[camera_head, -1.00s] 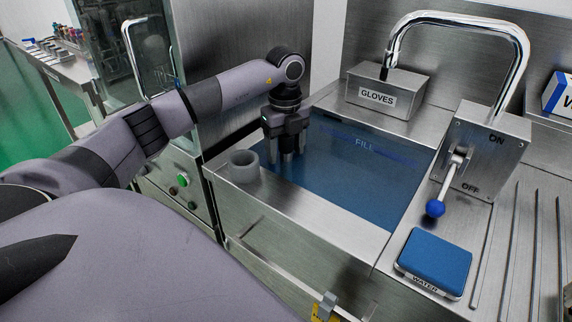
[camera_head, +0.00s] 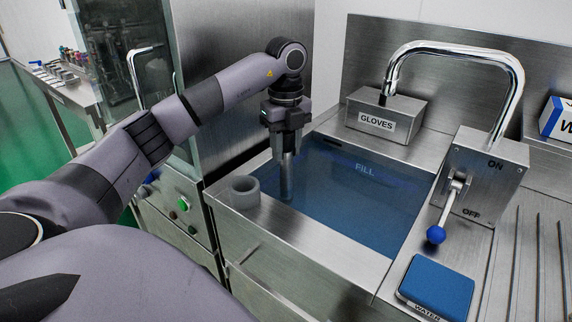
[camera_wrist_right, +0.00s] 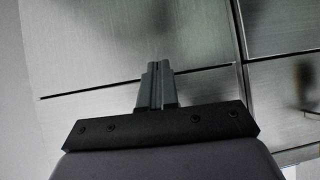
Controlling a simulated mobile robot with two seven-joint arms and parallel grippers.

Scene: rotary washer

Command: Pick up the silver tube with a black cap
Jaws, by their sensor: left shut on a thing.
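My left gripper (camera_head: 287,147) points straight down over the left part of the blue sink basin (camera_head: 350,205). It is shut on a silver tube (camera_head: 286,180), which hangs upright below the fingers. I cannot make out the black cap; the fingers hide the tube's top. I cannot tell whether the tube's lower end is in the liquid. In the right wrist view, my right gripper (camera_wrist_right: 157,82) has its two fingers together, with nothing seen between them.
A grey ring-shaped holder (camera_head: 244,192) stands on the sink's left rim. A gloves box (camera_head: 385,116) is behind the basin. A curved tap (camera_head: 455,47), a blue-knobbed lever (camera_head: 436,234) and a blue water pad (camera_head: 437,287) are at the right.

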